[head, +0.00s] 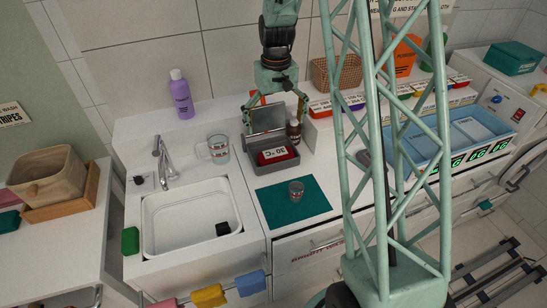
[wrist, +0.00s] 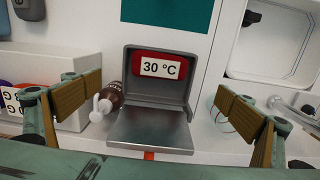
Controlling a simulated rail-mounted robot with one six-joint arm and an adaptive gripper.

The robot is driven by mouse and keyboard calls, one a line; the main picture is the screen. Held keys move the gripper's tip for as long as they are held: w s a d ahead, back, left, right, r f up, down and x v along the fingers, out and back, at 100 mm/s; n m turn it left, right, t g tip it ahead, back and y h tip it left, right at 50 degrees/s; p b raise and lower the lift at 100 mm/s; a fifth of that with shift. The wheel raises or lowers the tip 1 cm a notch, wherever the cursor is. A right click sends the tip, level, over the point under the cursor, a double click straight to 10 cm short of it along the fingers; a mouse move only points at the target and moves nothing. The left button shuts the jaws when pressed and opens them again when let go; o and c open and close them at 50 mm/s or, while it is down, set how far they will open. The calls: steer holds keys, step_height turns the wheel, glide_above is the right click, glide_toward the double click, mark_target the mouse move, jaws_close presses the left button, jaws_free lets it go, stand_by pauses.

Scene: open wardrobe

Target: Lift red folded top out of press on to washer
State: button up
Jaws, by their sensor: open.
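The red folded top (head: 283,154) lies in the open grey press (head: 253,180) on the counter, with a white "30 °C" label on it. In the wrist view the top (wrist: 183,67) sits in the tray of the press (wrist: 128,75), and the raised lid (wrist: 150,132) is nearest me. My gripper (head: 275,112) is above the back of the press, fingers spread and empty. In the wrist view its fingers (wrist: 158,92) stand wide on both sides of the press. A white machine (head: 507,84) with a blue dial at the right looks like the washer.
A brown pump bottle (head: 294,131) stands close right of the press; it shows near the left finger in the wrist view (wrist: 108,97). A glass mug (head: 217,149) and sink (head: 150,228) are left.

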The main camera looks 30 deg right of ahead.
glide_above(275, 153)
steer(key=shift+d+f, duration=0.1)
steer(key=shift+f, duration=4.2)
steer(key=shift+w+f, duration=0.1)
steer(key=shift+f, duration=2.45)
steer(key=c, duration=1.1)
